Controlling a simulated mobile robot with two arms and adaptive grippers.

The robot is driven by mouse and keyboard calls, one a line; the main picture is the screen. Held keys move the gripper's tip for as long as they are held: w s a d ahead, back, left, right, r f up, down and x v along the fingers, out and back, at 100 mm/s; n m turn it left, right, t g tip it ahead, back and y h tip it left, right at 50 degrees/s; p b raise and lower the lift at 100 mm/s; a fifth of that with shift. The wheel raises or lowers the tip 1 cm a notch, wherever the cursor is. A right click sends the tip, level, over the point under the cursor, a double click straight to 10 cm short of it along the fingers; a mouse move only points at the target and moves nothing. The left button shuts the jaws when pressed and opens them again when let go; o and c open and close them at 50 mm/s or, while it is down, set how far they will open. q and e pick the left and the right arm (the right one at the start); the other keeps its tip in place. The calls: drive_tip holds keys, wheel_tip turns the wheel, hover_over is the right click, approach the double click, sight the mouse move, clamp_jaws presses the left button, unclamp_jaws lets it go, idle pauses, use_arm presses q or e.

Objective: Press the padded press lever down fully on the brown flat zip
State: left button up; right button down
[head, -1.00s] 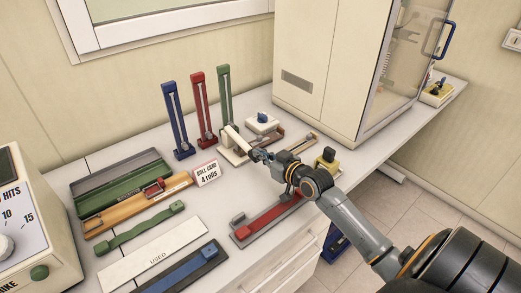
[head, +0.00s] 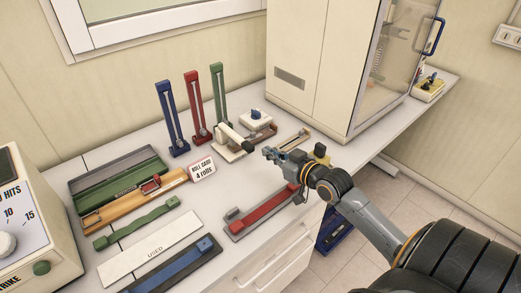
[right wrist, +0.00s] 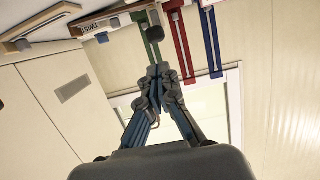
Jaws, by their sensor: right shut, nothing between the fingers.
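The press lever (head: 234,135) is a pale bar with a dark padded end, over a white base at the back of the table. Its dark pad also shows in the right wrist view (right wrist: 155,33). A brown flat piece (head: 264,132), seemingly the brown flat zip, lies beside the lever; where it passes under the lever is hidden. I cannot tell how far down the lever is. My right gripper (head: 268,153) is shut and empty, to the right of the padded end and apart from it. In the right wrist view its fingertips (right wrist: 158,70) point toward the pad. My left gripper is not in view.
Blue (head: 172,118), red (head: 194,108) and green (head: 218,97) upright stands rise behind the lever. A white box with a blue knob (head: 255,119) and a pale cabinet (head: 295,45) stand behind. A red strip tray (head: 265,210) lies in front, below my right arm.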

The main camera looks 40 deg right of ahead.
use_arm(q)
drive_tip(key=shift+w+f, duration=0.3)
use_arm(e)
drive_tip(key=v, duration=0.3)
drive_tip(key=shift+f, duration=0.1)
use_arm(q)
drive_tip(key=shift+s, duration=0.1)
